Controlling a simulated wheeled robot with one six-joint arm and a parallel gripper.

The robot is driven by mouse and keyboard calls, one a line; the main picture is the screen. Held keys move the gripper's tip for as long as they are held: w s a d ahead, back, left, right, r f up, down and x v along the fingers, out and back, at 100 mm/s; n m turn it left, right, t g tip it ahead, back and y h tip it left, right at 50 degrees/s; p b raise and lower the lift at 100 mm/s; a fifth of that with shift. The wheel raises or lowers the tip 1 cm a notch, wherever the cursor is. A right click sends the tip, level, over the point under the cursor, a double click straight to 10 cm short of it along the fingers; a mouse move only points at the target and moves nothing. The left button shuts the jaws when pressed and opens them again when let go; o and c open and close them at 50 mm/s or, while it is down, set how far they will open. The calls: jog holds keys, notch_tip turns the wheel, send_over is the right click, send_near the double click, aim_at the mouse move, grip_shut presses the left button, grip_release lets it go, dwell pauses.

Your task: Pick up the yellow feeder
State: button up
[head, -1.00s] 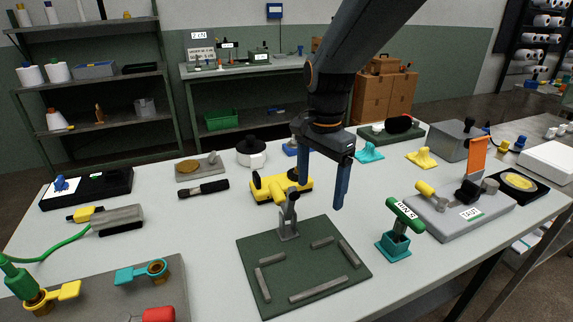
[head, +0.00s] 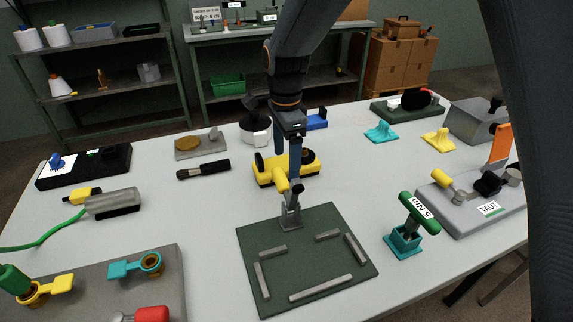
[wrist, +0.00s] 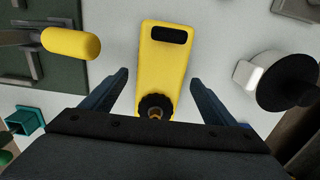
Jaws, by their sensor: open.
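The yellow feeder (head: 268,176), a yellow body with black parts, lies on the table behind the green fixture plate. In the wrist view its yellow body (wrist: 163,68) runs between my fingers, with a black slot at the far end and a black knurled knob at the near end. My gripper (head: 287,170) is open and points down over the feeder. In the wrist view my open gripper (wrist: 160,80) has one finger on each side of the body, with gaps and no visible contact. My fingers hide part of the feeder in the head view.
A clamp with a yellow handle (head: 281,182) stands close in front of the feeder on the green plate (head: 300,262). A white spool with a black top (head: 255,128) is close behind. A smaller yellow piece (head: 437,140) and a teal one (head: 381,132) lie to the right.

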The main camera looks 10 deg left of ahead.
jog(key=shift+f, duration=0.4)
jog(key=shift+c, duration=0.3)
jog(key=shift+r, duration=0.1)
jog(key=c, duration=1.5)
